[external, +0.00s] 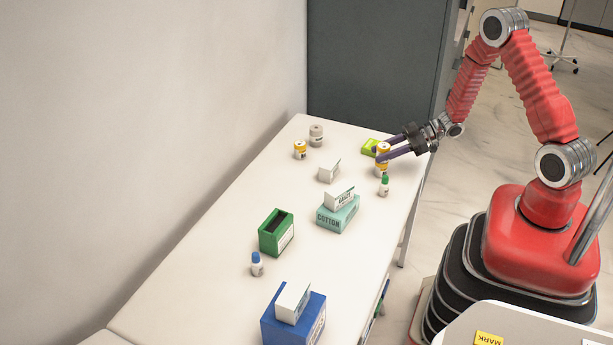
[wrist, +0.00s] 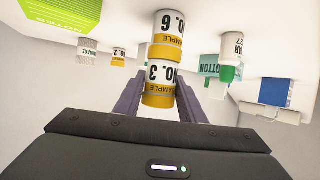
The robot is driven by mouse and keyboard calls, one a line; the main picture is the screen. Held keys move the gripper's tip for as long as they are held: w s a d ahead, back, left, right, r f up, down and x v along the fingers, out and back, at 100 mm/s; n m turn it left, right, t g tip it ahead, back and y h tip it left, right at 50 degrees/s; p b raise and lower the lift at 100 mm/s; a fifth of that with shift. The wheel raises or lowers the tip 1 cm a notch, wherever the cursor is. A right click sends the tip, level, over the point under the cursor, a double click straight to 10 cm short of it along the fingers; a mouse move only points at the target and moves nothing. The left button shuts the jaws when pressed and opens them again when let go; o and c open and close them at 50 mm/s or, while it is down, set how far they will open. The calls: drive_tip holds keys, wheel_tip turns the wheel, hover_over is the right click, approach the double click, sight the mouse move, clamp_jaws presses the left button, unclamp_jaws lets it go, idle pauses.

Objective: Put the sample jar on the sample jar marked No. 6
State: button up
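The sample jar No. 3 (wrist: 160,82), white with yellow bands, is between the two fingers of my gripper (wrist: 160,92), which look closed against its sides. The sample jar marked No. 6 (wrist: 166,35) stands on the table, upright; the wrist view is upside down. No. 3 is directly above No. 6, and their ends appear to meet, slightly offset in the wrist view. In the external view my gripper (external: 386,147) reaches in from the right around the upper jar (external: 383,148), with the lower jar (external: 381,170) under it. The fingers partly hide the upper jar.
A lime box (external: 369,147) and a green-capped bottle (external: 384,187) stand close to the jars.

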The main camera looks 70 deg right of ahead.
drive_tip(key=o, duration=0.4)
drive_tip(key=shift+r, duration=0.1)
drive_tip(key=v, duration=1.2)
idle(0.6)
